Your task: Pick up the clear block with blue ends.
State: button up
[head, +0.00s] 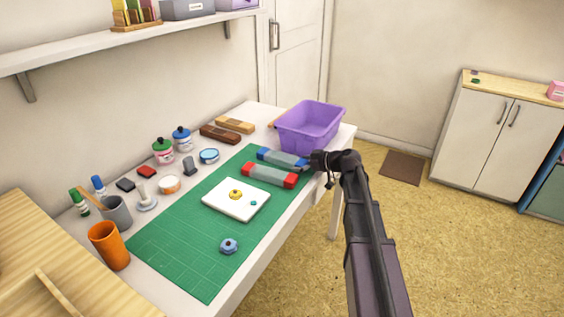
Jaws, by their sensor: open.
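The clear block with blue ends (282,160) lies on the far right part of the green cutting mat (180,243). A similar clear block with red ends (269,176) lies just in front of it, nearly parallel. My gripper (319,163) is open beside the right blue end of the block. It is small and dark here, and I cannot tell whether its fingers are around that end or touching it. The block's right tip is partly close to or behind the gripper.
A purple bin (309,128) stands right behind the block, near the table's far end. A white tile (222,206) with a yellow knob lies in front. Brown blocks (220,134), jars and inkpads line the wall side. The mat's near part is mostly clear.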

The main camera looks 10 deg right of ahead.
dwell(0.4)
jog(key=c, duration=1.3)
jog(key=shift+o, duration=0.2)
jog(key=shift+r, duration=0.25)
notch_tip(320, 180, up, 3)
jog(key=p, duration=0.3)
jog(key=s+r+p, duration=0.1)
jog(key=s+p, duration=0.1)
jog(key=s, duration=1.4)
jog(key=shift+a+r, duration=0.15)
jog(key=shift+r, duration=0.1)
